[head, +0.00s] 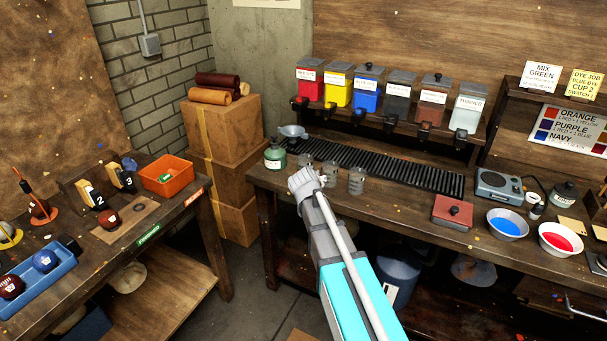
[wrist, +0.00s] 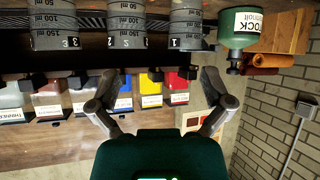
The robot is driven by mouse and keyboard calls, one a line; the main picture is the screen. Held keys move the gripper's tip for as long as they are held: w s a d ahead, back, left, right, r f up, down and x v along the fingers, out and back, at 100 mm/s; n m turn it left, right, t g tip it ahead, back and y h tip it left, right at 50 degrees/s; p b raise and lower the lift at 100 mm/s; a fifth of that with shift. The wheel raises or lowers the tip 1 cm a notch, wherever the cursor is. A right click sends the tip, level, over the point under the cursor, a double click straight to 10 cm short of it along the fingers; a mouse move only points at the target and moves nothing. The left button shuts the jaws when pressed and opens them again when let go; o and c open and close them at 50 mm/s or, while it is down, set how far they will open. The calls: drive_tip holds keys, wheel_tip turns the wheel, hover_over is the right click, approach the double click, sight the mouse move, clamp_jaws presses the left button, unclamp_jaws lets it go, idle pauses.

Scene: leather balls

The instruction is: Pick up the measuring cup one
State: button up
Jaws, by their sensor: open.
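Three clear grey measuring cups with millilitre marks stand in a row on the right workbench. Measuring cup one (head: 305,162), marked 1 in the upside-down wrist view (wrist: 187,27), is the leftmost in the head view, nearest the green bottle. My gripper (head: 306,177) is in front of it and partly covers its lower part. In the wrist view my gripper (wrist: 157,76) has its fingers spread wide with nothing between them. Cup one lies beyond the fingertips, toward the right finger. Cup two (wrist: 121,28) and cup three (wrist: 56,28) stand beside it.
A green stock bottle (head: 275,155) stands close to cup one. A black ribbed rack (head: 390,165) lies behind the cups, below coloured dispensers (head: 367,90). A red-brown box (head: 453,210) and dye bowls (head: 507,225) stand farther right. Stacked cartons (head: 222,145) stand left of the bench.

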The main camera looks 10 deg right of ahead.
drive_tip(key=w, duration=0.1)
drive_tip(key=w+a+r+t, duration=0.2)
drive_tip(key=w, duration=0.1)
drive_tip(key=shift+w+a+y, duration=0.1)
drive_tip(key=shift+a+y, duration=0.05)
drive_tip(key=shift+y, duration=0.15)
drive_tip(key=b, duration=0.4)
approach(306, 159)
drive_tip(key=shift+w+f, duration=0.2)
drive_tip(key=shift+w, duration=0.8)
drive_tip(key=b+x, duration=0.2)
drive_tip(key=x, duration=0.2)
drive_tip(key=shift+f, duration=0.3)
drive_tip(key=shift+w+d+f, duration=0.15)
drive_tip(key=shift+w+d, duration=0.1)
drive_tip(key=shift+w, duration=0.3)
